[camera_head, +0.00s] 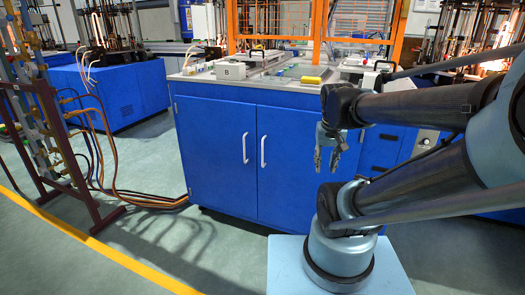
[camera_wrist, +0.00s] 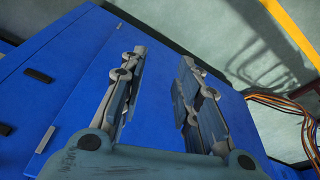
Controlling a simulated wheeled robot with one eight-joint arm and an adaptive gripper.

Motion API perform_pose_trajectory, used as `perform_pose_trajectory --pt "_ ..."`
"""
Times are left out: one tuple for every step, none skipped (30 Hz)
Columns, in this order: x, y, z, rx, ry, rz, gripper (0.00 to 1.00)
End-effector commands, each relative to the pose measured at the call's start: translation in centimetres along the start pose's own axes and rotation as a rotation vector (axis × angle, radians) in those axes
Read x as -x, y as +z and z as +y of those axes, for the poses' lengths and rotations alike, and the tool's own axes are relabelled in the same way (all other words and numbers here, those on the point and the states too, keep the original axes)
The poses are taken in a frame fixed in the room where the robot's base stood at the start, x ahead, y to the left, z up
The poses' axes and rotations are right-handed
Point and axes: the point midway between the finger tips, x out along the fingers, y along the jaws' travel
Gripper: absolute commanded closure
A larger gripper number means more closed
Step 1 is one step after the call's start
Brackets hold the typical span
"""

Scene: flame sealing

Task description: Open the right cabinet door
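The blue cabinet (camera_head: 213,150) has two closed doors side by side. The right cabinet door (camera_head: 285,185) carries a white vertical handle (camera_head: 263,151) near its left edge. The left door has a matching white handle (camera_head: 245,147). My gripper (camera_head: 326,163) hangs with its fingers pointing down, to the right of the right door's handle and apart from it in the picture. In the wrist view my gripper (camera_wrist: 163,58) has its two fingers spread with nothing between them. Blue cabinet panels lie behind the fingers there. I cannot tell the right door's handle for sure in that view.
A worktop (camera_head: 285,93) with a yellow item (camera_head: 311,80) and an orange frame (camera_head: 318,25) sits above the doors. A dark rack (camera_head: 65,150) and hoses (camera_head: 115,180) stand at the left. The floor (camera_head: 165,235) before the left door is clear.

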Motion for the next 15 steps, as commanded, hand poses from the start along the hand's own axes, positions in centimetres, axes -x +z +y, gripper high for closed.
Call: perform_pose_trajectory --pt "0.5 -1.6 -0.5 0.0 0.003 0.005 0.7" --pt "0.7 -2.4 -0.8 -0.004 0.006 0.008 0.7" --pt "0.9 -3.5 -1.3 -0.009 0.008 0.013 0.7" --pt "1.1 -4.4 -1.6 -0.013 0.01 0.016 0.7" --pt "1.2 -5.2 -2.0 -0.016 0.013 0.02 0.7" --pt "1.4 -6.4 -2.5 -0.021 0.016 0.025 0.7" --pt "1.5 -7.2 -2.9 -0.025 0.017 0.029 0.7" --pt "1.6 -8.1 -3.4 -0.029 0.019 0.034 0.7" --pt "1.7 -9.2 -4.0 -0.034 0.02 0.039 0.7" --pt "1.7 -10.1 -4.5 -0.038 0.022 0.044 0.7" --pt "1.8 -10.9 -5.0 -0.041 0.024 0.048 0.7" --pt "1.7 -12.0 -5.7 -0.047 0.025 0.054 0.7" --pt "1.7 -12.8 -6.3 -0.05 0.026 0.058 0.7" --pt "1.7 -13.6 -6.9 -0.054 0.027 0.063 0.7" --pt "1.6 -14.7 -7.7 -0.06 0.028 0.069 0.7"
